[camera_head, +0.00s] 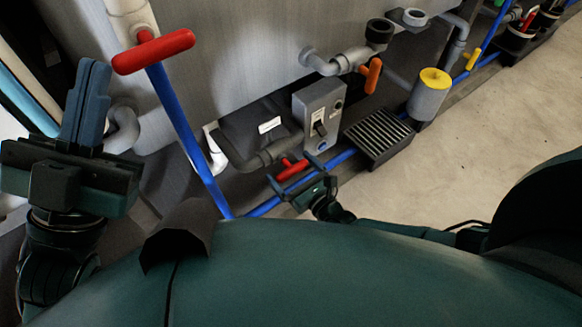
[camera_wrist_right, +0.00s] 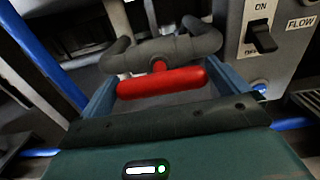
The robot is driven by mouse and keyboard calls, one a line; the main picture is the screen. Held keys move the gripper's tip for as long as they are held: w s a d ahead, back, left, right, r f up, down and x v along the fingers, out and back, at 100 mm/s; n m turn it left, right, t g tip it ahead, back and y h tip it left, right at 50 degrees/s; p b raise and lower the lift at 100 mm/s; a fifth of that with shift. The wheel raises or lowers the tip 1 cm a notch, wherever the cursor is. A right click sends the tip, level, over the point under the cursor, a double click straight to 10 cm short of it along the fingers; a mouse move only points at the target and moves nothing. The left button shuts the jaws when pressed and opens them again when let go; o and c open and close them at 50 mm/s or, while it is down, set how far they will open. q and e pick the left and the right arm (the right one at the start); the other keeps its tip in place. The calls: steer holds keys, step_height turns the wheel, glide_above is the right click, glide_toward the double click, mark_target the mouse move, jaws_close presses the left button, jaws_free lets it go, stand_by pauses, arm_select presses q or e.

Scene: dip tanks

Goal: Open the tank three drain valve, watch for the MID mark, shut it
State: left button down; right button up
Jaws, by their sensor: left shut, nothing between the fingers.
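A red valve handle (camera_head: 292,171) is low on the grey pipework beside a grey switch box. In the right wrist view the red handle (camera_wrist_right: 161,82) lies crosswise in front of a grey pipe fitting. My right gripper (camera_head: 295,174) is open, with its blue fingers apart on either side of this handle. Whether they touch it I cannot tell. My left gripper (camera_head: 86,103) is shut and empty, raised at the left, below a larger red handle (camera_head: 153,51). No tank number, level gauge or MID mark is legible.
The switch box (camera_head: 319,112) has an ON/OFF toggle (camera_wrist_right: 262,37) and a FLOW label (camera_wrist_right: 301,23). A black grate (camera_head: 379,137), an orange handle (camera_head: 372,76) and a yellow-topped grey cylinder (camera_head: 429,96) stand to its right. Blue pipes run along the floor, which is clear at right.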

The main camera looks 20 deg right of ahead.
steer(key=c, duration=0.7)
steer(key=shift+m, duration=0.3)
steer(key=m, duration=0.3)
steer(key=shift+m, duration=0.3)
steer(key=m, duration=0.4)
steer(key=shift+m, duration=0.3)
steer(key=m, duration=0.4)
steer(key=shift+m, duration=0.3)
steer(key=shift+w+r+m, duration=0.1)
steer(key=shift+m, duration=2.2)
